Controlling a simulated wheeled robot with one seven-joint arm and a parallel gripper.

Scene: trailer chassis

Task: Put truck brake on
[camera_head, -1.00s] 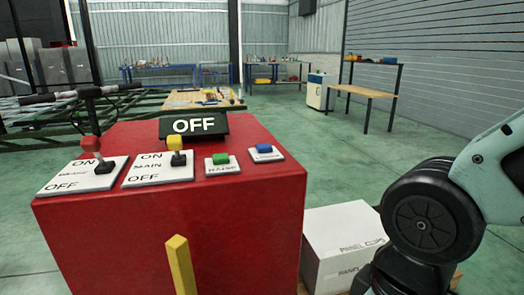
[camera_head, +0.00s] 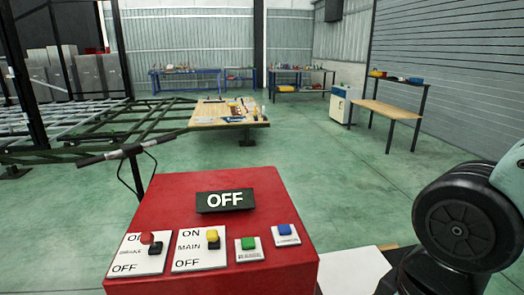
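The red control box (camera_head: 165,198) stands in front of me, at the lower middle. On its top left is a white plate marked BRAKE (camera_head: 125,262), with ON at the top and OFF at the bottom. Its lever has a red knob (camera_head: 148,238), which partly covers the word ON; I cannot tell the lever's setting for sure. To its right, the MAIN plate carries a yellow-knobbed lever (camera_head: 212,236). A dark sign (camera_head: 225,201) reads OFF. My arm shows at the right edge, but my gripper is out of view.
A green button (camera_head: 248,243) and a blue button (camera_head: 284,229) sit right of the levers. A white box (camera_head: 350,272) lies right of the control box. Behind are the chassis frame (camera_head: 110,130) and a wooden-topped table (camera_head: 230,112).

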